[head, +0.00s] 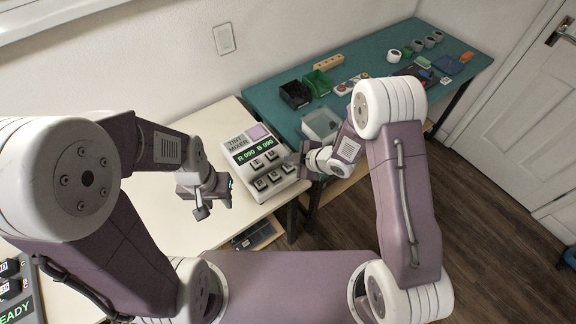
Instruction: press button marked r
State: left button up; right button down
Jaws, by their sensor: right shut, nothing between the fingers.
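The tint mixer (240,144) is a pale box on the white table, with a green display reading R 090 B 090. Several dark square buttons (260,184) sit in two rows below the display. The letters on the buttons are too small to read, so I cannot tell which is marked R. My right gripper (291,160) is shut and empty at the right side of the mixer, close to the right-hand buttons; I cannot tell whether it touches. My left gripper (217,192) is left of the mixer, apart from it; its fingers are not clear.
A teal table (262,100) stands behind and right, bearing a black bin (295,94), a green bin (318,83), a clear container (321,124) and small parts. Another panel (18,300) shows at lower left. The white table (150,205) has clear space left of the mixer.

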aim_at(290, 168)
dwell(0.7)
jog(key=shift+f+b, duration=0.4)
jog(key=shift+f, duration=0.05)
jog(key=shift+f+b, duration=0.5)
jog(key=shift+f, duration=0.05)
dwell(0.5)
jog(key=shift+r, duration=0.1)
jog(key=shift+r+p, duration=0.85)
notch_tip(290, 168, up, 5)
jog(key=p, duration=0.4)
jog(key=shift+r, duration=0.15)
